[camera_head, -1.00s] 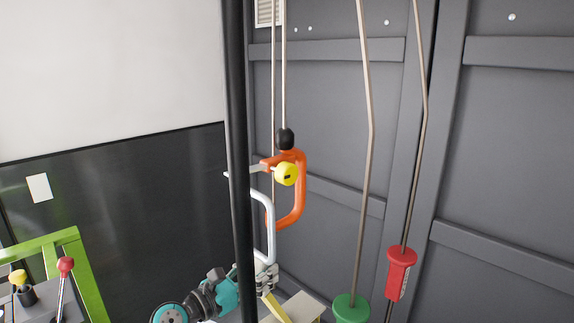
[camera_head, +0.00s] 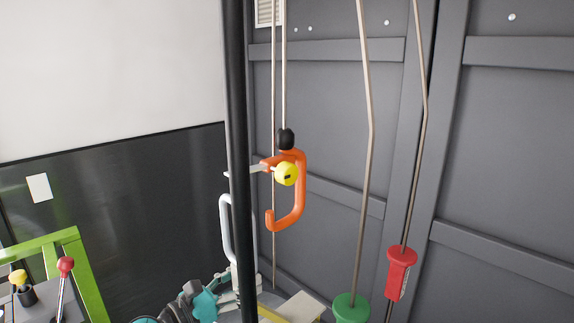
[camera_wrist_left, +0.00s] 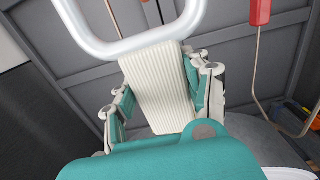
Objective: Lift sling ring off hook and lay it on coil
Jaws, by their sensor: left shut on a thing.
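The orange hook (camera_head: 301,192) hangs empty from a cord, with a yellow round part (camera_head: 286,174) on its upper arm. The pale sling ring (camera_head: 226,230) is off the hook, below and left of it, partly behind a black pole. My left gripper (camera_head: 248,277) holds the ring's lower end from below, partly hidden by the pole. In the left wrist view the ring (camera_wrist_left: 128,45) stands at the top, above a pale ribbed strip (camera_wrist_left: 160,85) between the fingers (camera_wrist_left: 165,78). I cannot make out the coil. My right gripper is not in view.
The black pole (camera_head: 238,110) stands close in front. Cables with a green end piece (camera_head: 351,307) and a red one (camera_head: 401,272) hang to the right. A green frame (camera_head: 88,270) with levers is at the lower left. A grey panelled wall (camera_head: 330,90) is behind.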

